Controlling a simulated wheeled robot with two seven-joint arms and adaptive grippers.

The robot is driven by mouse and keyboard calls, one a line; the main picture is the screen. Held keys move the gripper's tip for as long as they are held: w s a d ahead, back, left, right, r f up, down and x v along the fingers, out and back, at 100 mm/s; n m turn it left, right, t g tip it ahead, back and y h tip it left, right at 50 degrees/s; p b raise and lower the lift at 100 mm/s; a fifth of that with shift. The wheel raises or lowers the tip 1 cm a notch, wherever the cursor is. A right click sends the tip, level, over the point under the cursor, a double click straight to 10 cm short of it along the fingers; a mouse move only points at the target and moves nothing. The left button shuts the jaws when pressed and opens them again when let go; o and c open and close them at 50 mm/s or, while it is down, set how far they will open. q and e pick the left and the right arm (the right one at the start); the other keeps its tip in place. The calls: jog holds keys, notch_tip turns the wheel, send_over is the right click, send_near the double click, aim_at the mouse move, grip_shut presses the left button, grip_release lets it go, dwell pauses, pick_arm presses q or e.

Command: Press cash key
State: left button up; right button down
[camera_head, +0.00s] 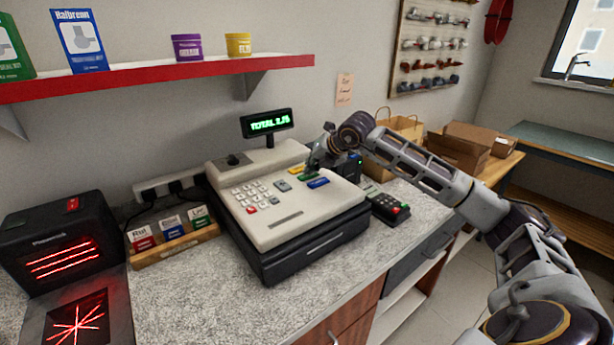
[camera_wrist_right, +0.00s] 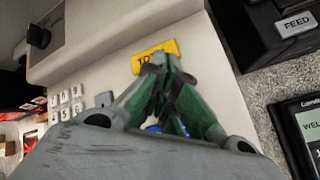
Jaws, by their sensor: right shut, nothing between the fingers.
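The cash register (camera_head: 283,215) stands on the counter, its green display (camera_head: 266,122) reading a total. Its keys include a yellow key (camera_head: 297,169), a green key (camera_head: 308,177) and a blue key (camera_head: 318,183); I cannot read which is cash. My right gripper (camera_head: 313,166) is shut and empty, low over the register's upper right, close to the coloured keys. My left gripper is not in view.
A card terminal (camera_head: 388,207) lies right of the register, and a dark box with a FEED button (camera_wrist_right: 296,24) is beside it. A card rack (camera_head: 174,244) and a scanner (camera_head: 65,245) stand left. A red-edged shelf (camera_head: 150,73) hangs above.

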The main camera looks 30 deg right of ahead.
dwell(0.4)
jog(key=shift+r, duration=0.55)
notch_tip(320, 180, up, 6)
jog(key=p, duration=0.4)
dwell(0.7)
dwell(0.9)
